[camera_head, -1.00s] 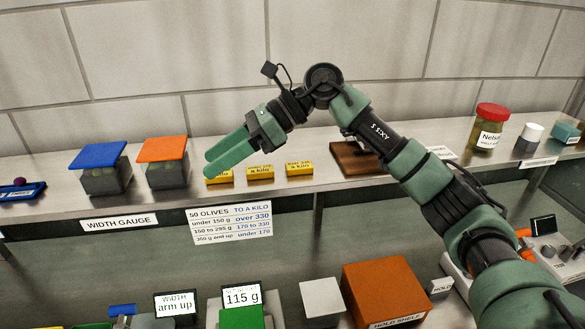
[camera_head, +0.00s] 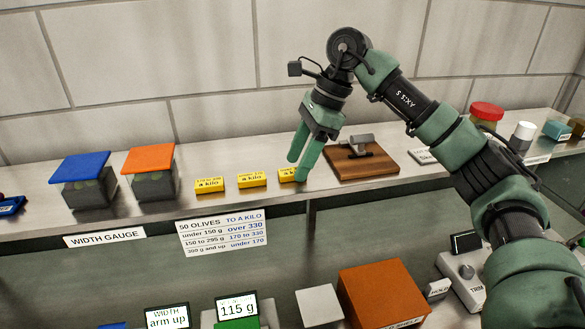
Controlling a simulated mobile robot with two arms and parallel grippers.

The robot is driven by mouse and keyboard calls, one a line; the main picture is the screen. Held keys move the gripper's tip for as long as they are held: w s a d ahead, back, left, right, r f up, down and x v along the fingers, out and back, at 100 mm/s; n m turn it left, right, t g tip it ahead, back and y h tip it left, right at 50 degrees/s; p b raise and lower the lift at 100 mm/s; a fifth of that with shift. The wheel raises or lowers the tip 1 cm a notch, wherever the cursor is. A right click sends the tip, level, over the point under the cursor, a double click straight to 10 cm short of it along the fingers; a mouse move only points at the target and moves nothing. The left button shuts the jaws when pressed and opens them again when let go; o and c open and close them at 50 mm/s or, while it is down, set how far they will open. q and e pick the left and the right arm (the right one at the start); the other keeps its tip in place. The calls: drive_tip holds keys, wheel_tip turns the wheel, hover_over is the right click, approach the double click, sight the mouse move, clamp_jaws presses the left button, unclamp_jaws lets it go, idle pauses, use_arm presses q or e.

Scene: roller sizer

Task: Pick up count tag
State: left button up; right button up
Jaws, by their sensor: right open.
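Three yellow count tags stand in a row on the shelf: a left tag (camera_head: 209,185), a middle tag (camera_head: 252,180) and a right tag (camera_head: 287,175). Each shows "a kilo" in its lower line; the upper lines are too small to read surely. My right gripper (camera_head: 299,170) is open and points down at the right tag, its green fingers covering that tag's right part. I cannot tell whether the fingers touch it. Nothing shows held between the fingers. My left gripper is not in view.
Blue-lidded (camera_head: 82,168) and orange-lidded (camera_head: 150,160) boxes stand left of the tags. A wooden board (camera_head: 365,168) with a grey metal piece lies close right of the gripper. A red-lidded jar (camera_head: 486,113) is farther right. A sign (camera_head: 224,233) hangs below the shelf edge.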

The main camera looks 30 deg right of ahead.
drive_tip(key=shift+a+f, duration=0.3)
drive_tip(key=shift+f, duration=0.3)
clamp_jaws()
drive_tip(key=shift+w+r, duration=0.1)
drive_tip(key=shift+r, duration=0.1)
wheel_tip(320, 180, up, 20)
drive_tip(key=shift+f+p, duration=0.15)
drive_tip(key=shift+p, duration=0.2)
